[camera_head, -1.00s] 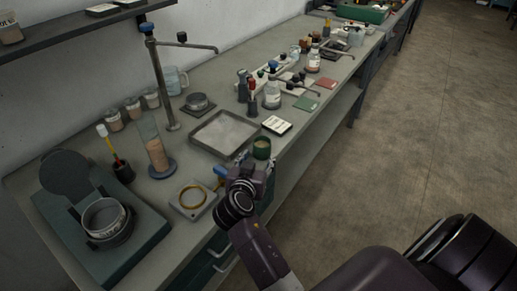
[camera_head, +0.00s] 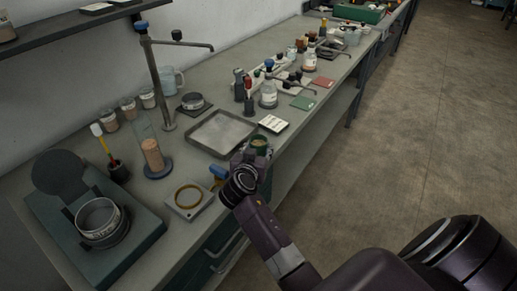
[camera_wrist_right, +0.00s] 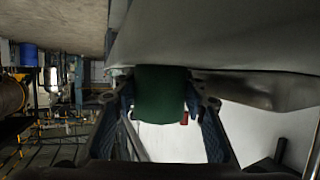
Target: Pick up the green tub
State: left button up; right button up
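The green tub (camera_head: 260,142) stands near the front edge of the bench, behind the tray's right corner. In the head view my right gripper (camera_head: 252,160) is right at it and hides its lower part. In the right wrist view the tub (camera_wrist_right: 160,94) sits in the middle, between the two spread fingers of my right gripper (camera_wrist_right: 161,110). Gaps show between the tub and each finger, so the gripper is open around or just before it. My left gripper is in neither view.
A shallow metal tray (camera_head: 221,133) and a white labelled box (camera_head: 273,124) lie close to the tub. A square plate with a yellow ring (camera_head: 188,198) and a blue-handled thing (camera_head: 218,172) are nearby. A tall stand (camera_head: 157,75) rises behind. Open floor lies right of the bench.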

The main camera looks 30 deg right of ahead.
jog(key=shift+c, duration=1.4)
jog(key=shift+r, duration=0.1)
notch_tip(320, 180, up, 20)
jog(key=b, duration=0.1)
jog(key=shift+f, duration=0.2)
